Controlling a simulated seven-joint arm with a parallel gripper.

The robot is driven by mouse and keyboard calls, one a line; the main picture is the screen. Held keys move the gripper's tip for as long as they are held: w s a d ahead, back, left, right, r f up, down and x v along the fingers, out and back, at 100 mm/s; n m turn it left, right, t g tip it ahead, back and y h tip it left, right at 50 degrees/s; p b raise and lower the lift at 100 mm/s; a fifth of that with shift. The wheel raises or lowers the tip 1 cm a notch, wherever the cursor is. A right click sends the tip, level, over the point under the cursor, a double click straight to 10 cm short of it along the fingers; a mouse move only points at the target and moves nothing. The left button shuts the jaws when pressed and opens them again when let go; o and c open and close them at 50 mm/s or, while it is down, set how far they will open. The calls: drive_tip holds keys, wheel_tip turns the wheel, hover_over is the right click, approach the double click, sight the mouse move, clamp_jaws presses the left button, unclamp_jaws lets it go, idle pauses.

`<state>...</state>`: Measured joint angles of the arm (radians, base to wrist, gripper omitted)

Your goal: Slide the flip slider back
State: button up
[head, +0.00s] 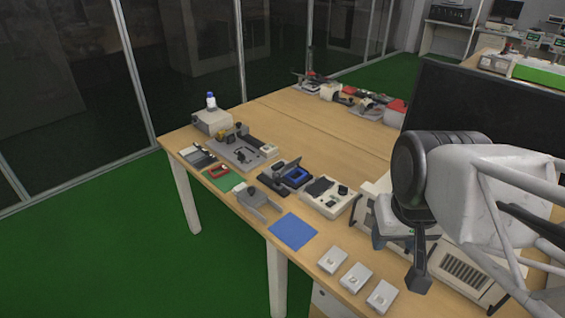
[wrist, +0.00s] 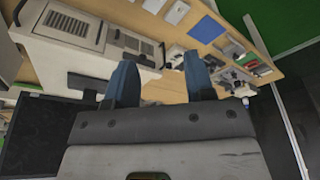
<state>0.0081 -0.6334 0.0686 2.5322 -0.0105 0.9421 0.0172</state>
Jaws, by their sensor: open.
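My gripper (head: 418,272) hangs at the right of the head view, above the instrument at the table's right end. In the wrist view my gripper (wrist: 160,65) has two blue fingers spread apart with nothing between them. A dark device with a raised flap and a blue part (head: 290,177) stands mid-table; it may carry the flip slider, but I cannot tell at this size. A white device with a dark panel (head: 326,196) sits to its right. My gripper is well apart from both.
A blue mat (head: 292,232) and three small white blocks (head: 357,277) lie along the front edge. A grey fixture (head: 258,202) and a grey base plate (head: 243,153) stand further left. A vented white instrument (wrist: 72,27) is close to my gripper. A black monitor (head: 480,105) stands at right.

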idle(0.4)
drive_tip(key=c, duration=0.4)
drive_tip(key=shift+w+a+r, duration=0.1)
drive_tip(key=shift+w+r, duration=0.05)
drive_tip(key=shift+w, duration=0.45)
clamp_jaws()
drive_tip(key=w+a+f+m+y, duration=0.15)
drive_tip(key=w+m, duration=0.35)
drive_tip(key=w, duration=0.8)
drive_tip(key=w+a+f+m+y, duration=0.1)
drive_tip(key=w+a+m, duration=0.3)
drive_tip(key=w, duration=0.8)
drive_tip(key=w+a+f+m, duration=0.2)
drive_tip(key=w+f+m, duration=0.4)
drive_tip(key=w+f, duration=0.3)
drive_tip(key=w+a+f+m+g+y, duration=0.1)
drive_tip(key=w+a+f+m, duration=0.2)
drive_tip(key=w, duration=1.3)
wheel_tip(320, 180, down, 6)
drive_tip(key=m, duration=0.3)
drive_tip(key=shift+f, duration=0.25)
